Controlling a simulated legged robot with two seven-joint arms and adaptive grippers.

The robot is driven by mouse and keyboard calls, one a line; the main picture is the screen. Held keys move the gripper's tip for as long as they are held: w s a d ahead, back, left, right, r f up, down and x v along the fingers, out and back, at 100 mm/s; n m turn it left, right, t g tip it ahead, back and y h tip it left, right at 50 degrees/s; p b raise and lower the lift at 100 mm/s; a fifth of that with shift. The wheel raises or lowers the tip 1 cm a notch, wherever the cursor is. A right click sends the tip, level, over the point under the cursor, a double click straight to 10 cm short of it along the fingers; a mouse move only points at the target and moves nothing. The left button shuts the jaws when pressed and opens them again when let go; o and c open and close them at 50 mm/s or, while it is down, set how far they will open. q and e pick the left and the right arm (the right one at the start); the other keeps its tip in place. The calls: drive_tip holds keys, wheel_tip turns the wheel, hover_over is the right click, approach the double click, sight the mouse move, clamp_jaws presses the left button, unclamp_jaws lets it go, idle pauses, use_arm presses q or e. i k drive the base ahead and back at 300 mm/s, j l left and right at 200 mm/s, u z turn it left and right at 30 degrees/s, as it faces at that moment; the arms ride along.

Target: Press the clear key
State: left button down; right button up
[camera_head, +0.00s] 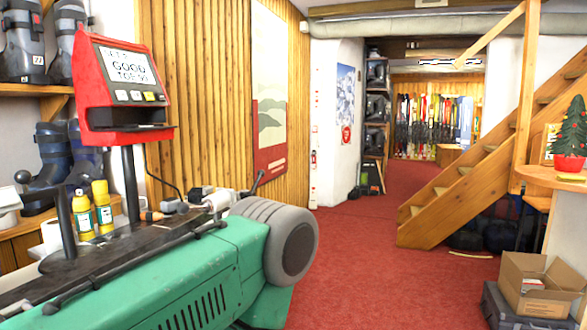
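A red control unit (122,92) stands on a dark post (131,186) above the green machine, at the upper left of the head view. Its screen (130,66) is lit, with large dark text that seems to read "GOOD" and "TOE" and a number. A row of small keys (149,96) sits just under the screen, at least one of them yellow. Their labels are too small to read, so I cannot tell which one is the clear key. Neither of my grippers is in view, and nothing covers the keys.
The green machine (190,279) with a grey wheel (290,243) fills the lower left. Two yellow bottles (103,205) stand beside the post. Ski boots (50,155) stand on shelves behind. Red carpet (372,262) is clear to the right; a cardboard box (537,281) is at lower right.

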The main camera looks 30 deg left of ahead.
sight(160, 97)
drive_tip(key=i+u, duration=0.2)
drive_tip(key=i, duration=0.3)
drive_tip(key=i+u, duration=0.15)
drive_tip(key=i, duration=0.3)
drive_tip(key=i+l+u, duration=0.2)
drive_tip(key=i, duration=0.25)
drive_tip(key=i+l+u, duration=0.2)
drive_tip(key=i, duration=0.3)
drive_tip(key=i+u, duration=0.4)
drive_tip(key=i+l+u, duration=0.1)
drive_tip(key=u, duration=0.35)
drive_tip(key=i+l+u, duration=0.2)
drive_tip(key=u, duration=0.2)
drive_tip(key=i+l+u, duration=0.3)
drive_tip(key=u, duration=0.15)
drive_tip(key=i+l+u, duration=0.15)
drive_tip(key=l+u, duration=0.25)
drive_tip(key=i+l+u, duration=0.3)
drive_tip(key=l+u, duration=0.3)
drive_tip(key=i+l, duration=0.05)
